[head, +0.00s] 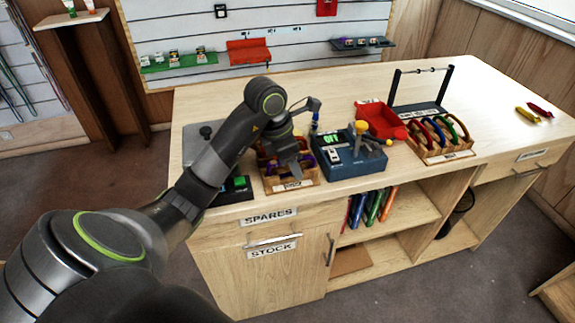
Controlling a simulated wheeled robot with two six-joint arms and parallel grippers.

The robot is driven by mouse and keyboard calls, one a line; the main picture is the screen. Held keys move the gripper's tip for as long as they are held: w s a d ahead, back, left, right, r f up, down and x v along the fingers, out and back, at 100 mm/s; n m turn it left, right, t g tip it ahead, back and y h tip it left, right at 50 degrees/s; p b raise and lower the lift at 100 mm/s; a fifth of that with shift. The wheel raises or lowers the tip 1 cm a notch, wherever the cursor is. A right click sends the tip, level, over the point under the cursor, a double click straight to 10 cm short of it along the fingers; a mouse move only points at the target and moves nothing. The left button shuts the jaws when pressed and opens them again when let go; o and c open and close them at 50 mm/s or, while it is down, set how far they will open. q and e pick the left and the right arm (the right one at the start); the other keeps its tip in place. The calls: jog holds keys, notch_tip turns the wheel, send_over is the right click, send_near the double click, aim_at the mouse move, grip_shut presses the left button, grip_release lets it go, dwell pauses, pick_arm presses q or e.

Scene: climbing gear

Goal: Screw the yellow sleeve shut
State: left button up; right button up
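My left gripper (292,168) reaches down over a wooden rack (290,186) at the front left of the bench. Parts of purple and orange-brown rings, which look like carabiners, show around it. The gripper's fingers are small and dark here, so I cannot tell whether they are open or shut, or on what. A second wooden rack (445,157) at the right holds several coloured carabiners (438,131). I cannot make out a yellow sleeve on any of them; it may be hidden by my arm or too small to see. My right gripper is not in view.
A blue box-like device (352,172) with a yellow-topped post stands right of the left rack. Behind it are a red bin (383,121) and a dark bar stand (420,92). A yellow item (526,115) and a red item (540,110) lie at the far right. The back of the bench is clear.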

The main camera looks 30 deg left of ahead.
pick_arm(q)
jog(key=shift+r+p, duration=0.8)
jog(key=shift+r, duration=0.15)
jog(key=shift+w+a+f+b, duration=0.1)
jog(key=shift+w+a+b, duration=0.3)
jog(key=shift+b, duration=0.15)
jog(key=shift+a, duration=0.15)
notch_tip(320, 180, down, 3)
jog(key=b, duration=0.3)
jog(key=shift+w, duration=0.1)
jog(key=shift+r, duration=0.25)
